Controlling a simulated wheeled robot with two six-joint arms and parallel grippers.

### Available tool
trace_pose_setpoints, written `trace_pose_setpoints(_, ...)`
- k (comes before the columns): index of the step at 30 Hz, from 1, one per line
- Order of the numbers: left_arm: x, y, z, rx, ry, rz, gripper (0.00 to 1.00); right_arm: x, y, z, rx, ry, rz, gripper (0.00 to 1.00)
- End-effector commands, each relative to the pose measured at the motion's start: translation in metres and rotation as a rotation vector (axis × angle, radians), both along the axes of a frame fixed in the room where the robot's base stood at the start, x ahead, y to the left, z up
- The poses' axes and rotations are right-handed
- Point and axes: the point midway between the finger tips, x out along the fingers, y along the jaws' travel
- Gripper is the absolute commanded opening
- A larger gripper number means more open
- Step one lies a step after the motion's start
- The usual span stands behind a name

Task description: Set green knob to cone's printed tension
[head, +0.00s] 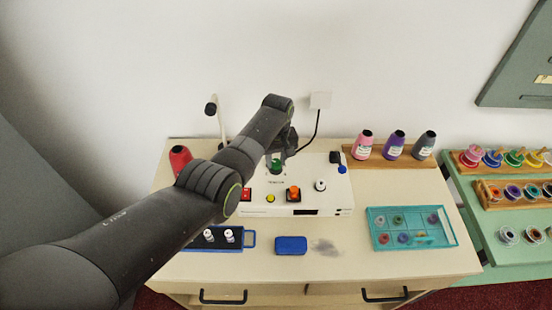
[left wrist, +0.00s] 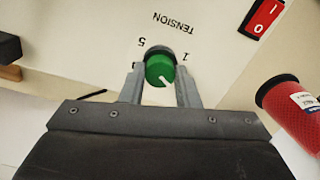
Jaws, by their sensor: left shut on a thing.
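The green knob (left wrist: 160,69) sits on the white machine panel (head: 325,185) under the printed word TENSION. In the left wrist view, a 5 and a 1 show on either side of it, upside down. Its white pointer line slants toward the lower right of that picture. My left gripper (left wrist: 161,75) is shut on the knob, one finger on each side. The knob also shows in the head view (head: 277,166), beneath the gripper. A red cone (left wrist: 297,108) stands beside the machine, also in the head view (head: 180,158). Its label is too small to read. My right gripper is not in view.
A red switch (left wrist: 264,16) is near the knob. The panel also carries a yellow button (head: 270,198) and an orange button (head: 293,194). Pink (head: 363,145), purple (head: 394,145) and grey (head: 424,146) cones stand on a wooden rack. A teal tray (head: 412,244) lies at the right.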

Motion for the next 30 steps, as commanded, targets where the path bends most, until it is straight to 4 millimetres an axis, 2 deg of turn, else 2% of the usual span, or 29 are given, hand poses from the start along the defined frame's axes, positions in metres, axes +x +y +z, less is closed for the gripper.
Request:
trace_pose_setpoints(4, 0.002, 0.0, 0.003, 0.0, -0.007, -0.001, 0.06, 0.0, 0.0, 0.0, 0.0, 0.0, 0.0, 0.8)
trace_pose_setpoints(5, 0.002, 0.0, 0.003, 0.0, -0.007, -0.001, 0.3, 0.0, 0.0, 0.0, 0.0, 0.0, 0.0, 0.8)
trace_pose_setpoints(10, 0.002, 0.0, 0.002, 0.0, -0.005, -0.001, 0.5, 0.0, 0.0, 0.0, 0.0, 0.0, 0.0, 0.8)
trace_pose_setpoints(21, 0.001, 0.0, 0.005, -0.001, -0.003, -0.001, 0.5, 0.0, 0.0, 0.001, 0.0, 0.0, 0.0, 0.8)
trace_pose_setpoints(26, 0.001, -0.001, 0.022, -0.002, -0.004, -0.001, 0.5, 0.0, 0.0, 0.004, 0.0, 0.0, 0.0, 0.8)
trace_pose_setpoints(30, 0.002, -0.001, 0.045, -0.002, -0.007, -0.001, 0.5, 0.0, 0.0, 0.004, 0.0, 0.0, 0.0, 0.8)
